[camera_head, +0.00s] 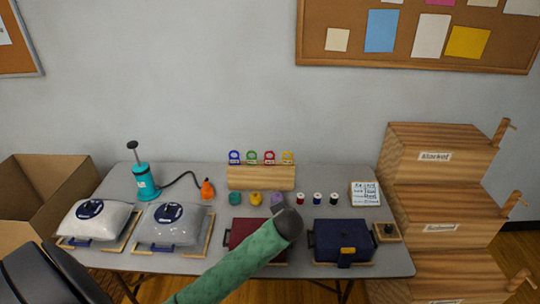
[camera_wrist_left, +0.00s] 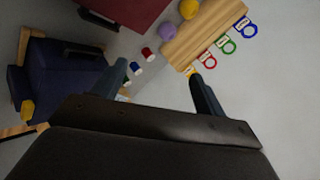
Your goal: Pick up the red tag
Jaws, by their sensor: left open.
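The red tag (camera_head: 269,157) stands on the top of a wooden block rack (camera_head: 262,178) at the back of the table, between a green tag (camera_head: 252,156) and a yellow tag (camera_head: 287,157). A blue tag (camera_head: 234,156) is at the left end. In the wrist view the red tag (camera_wrist_left: 207,60) lies up and right of my fingers, with the yellow tag (camera_wrist_left: 190,72) close to the right fingertip. My left gripper (camera_wrist_left: 158,76) is open and empty. In the head view it is mostly hidden behind its arm, in front of the rack. My right gripper is not in view.
Balls of yarn (camera_head: 256,198) and small spools (camera_head: 317,198) sit in front of the rack. A maroon box (camera_head: 237,234) and a navy box (camera_head: 343,238) are nearer.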

